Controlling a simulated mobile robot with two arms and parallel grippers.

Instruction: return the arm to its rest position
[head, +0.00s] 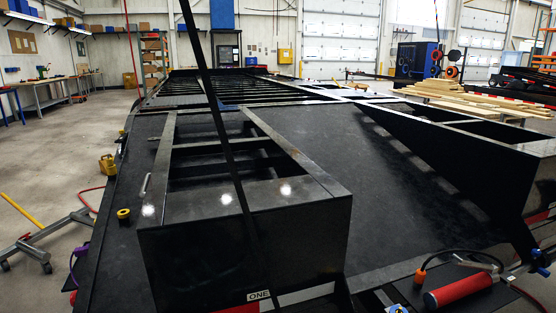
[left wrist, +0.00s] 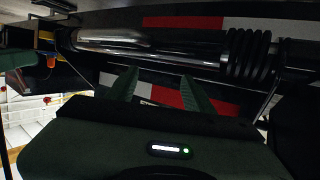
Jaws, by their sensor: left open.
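My left gripper (left wrist: 160,82) shows in the left wrist view with its two dark green fingers apart and nothing between them. Its fingers point toward the dark underside of a trailer frame with red and white marking tape (left wrist: 183,22). A glossy black cylinder (left wrist: 150,42) and a black coiled part (left wrist: 247,53) lie beyond the fingertips. I cannot tell whether the fingers touch anything. Neither arm nor gripper shows in the head view.
In the head view, a black trailer frame (head: 240,215) fills the foreground. A red cylinder (head: 458,291) lies front right. A yellow roll (head: 123,213) sits on its deck. A wheeled stand (head: 45,240) is left, with open concrete floor (head: 60,160) behind it. Lumber (head: 470,95) lies back right.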

